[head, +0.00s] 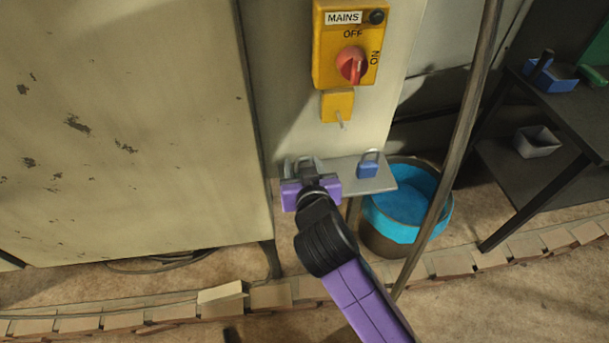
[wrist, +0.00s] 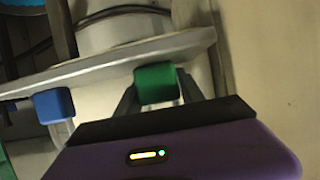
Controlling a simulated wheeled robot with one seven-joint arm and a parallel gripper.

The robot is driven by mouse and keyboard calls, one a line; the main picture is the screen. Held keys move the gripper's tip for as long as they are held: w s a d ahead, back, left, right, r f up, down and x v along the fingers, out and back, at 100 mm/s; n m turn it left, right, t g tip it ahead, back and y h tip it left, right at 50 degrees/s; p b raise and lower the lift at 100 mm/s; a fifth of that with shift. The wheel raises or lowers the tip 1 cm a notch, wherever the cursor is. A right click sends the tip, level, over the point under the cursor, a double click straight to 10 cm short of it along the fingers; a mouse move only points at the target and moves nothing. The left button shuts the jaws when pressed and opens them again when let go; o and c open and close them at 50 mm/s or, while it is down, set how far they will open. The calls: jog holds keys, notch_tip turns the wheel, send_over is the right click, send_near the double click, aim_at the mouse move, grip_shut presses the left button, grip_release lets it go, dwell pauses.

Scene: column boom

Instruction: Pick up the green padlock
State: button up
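The green padlock (wrist: 156,83) stands on the small grey shelf (head: 341,181), and its body shows between my fingers in the wrist view. In the head view it is mostly hidden at my gripper. My gripper (head: 305,166) is at the left end of the shelf, with its two fingers apart on either side of the green padlock. The fingers look open, with no clear grip on it. A blue padlock (head: 368,168) stands on the same shelf to the right; it also shows in the wrist view (wrist: 54,105).
A yellow mains switch box (head: 340,45) with a red knob hangs above the shelf. A large beige cabinet (head: 130,120) stands close on the left. A bin with a blue liner (head: 405,200) is below right, behind a slanted pole (head: 455,150). A dark table (head: 560,105) stands farther right.

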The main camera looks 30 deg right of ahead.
grip_shut()
jog(key=shift+r, duration=0.15)
jog(key=shift+s+r, duration=0.15)
jog(key=shift+r, duration=0.05)
notch_tip(320, 180, up, 6)
jog(key=shift+a+r, duration=0.1)
jog(key=shift+r, duration=0.05)
jog(key=s+a+r+p, duration=0.1)
jog(key=s+a+p, duration=0.1)
jog(key=s, duration=0.7)
jog(key=s+a+r+p, duration=0.1)
jog(key=s+a, duration=0.3)
jog(key=s, duration=0.5)
jog(key=shift+s+p, duration=0.35)
jog(key=shift+p, duration=0.35)
